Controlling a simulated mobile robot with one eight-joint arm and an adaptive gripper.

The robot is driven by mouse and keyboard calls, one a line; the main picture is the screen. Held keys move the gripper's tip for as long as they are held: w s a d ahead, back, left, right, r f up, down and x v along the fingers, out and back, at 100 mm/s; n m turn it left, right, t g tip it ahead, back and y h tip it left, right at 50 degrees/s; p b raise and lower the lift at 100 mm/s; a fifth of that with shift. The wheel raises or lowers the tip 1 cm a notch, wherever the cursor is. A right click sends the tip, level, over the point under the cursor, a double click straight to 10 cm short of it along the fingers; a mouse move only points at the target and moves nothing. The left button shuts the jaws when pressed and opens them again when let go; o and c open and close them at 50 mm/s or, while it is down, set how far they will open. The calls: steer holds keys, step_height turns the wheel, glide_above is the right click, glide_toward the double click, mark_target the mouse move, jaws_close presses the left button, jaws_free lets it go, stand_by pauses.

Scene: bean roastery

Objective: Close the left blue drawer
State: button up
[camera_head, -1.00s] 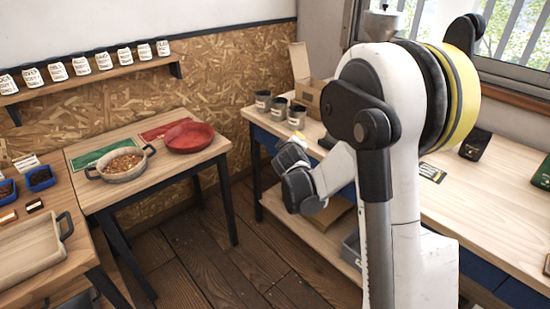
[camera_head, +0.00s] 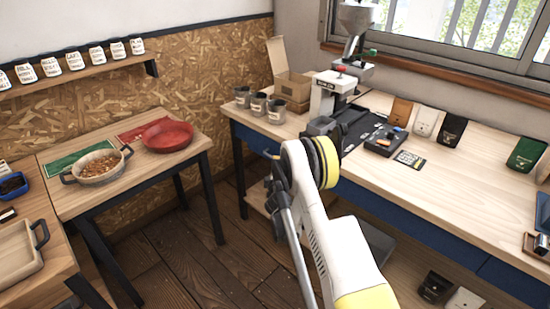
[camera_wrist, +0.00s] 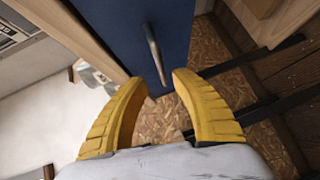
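The left blue drawer (camera_head: 251,138) shows in the head view at the left end of the long workbench, partly hidden by my arm. In the wrist view, a blue drawer front (camera_wrist: 120,30) with a slim metal handle (camera_wrist: 154,50) fills the top middle. My gripper (camera_wrist: 162,82) has its two yellow fingers spread apart with nothing held. The handle's lower end lies close to the gap between the fingertips; I cannot tell whether they touch the drawer. How far the drawer stands out is unclear.
The workbench (camera_head: 455,190) carries three metal cups (camera_head: 258,104), a cardboard box (camera_head: 292,88), a grinder (camera_head: 335,85) and several bags. A side table (camera_head: 80,200) with a pan (camera_head: 97,167) and red bowl (camera_head: 168,135) stands left. Bare floor (camera_head: 180,240) lies between them.

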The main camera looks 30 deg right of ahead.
steer(key=b+x, duration=0.1)
steer(key=x, duration=0.4)
steer(key=shift+w+d+f+b, duration=0.15)
steer(key=shift+w+f+b, duration=0.1)
steer(key=shift+w+b, duration=0.1)
jaws_close()
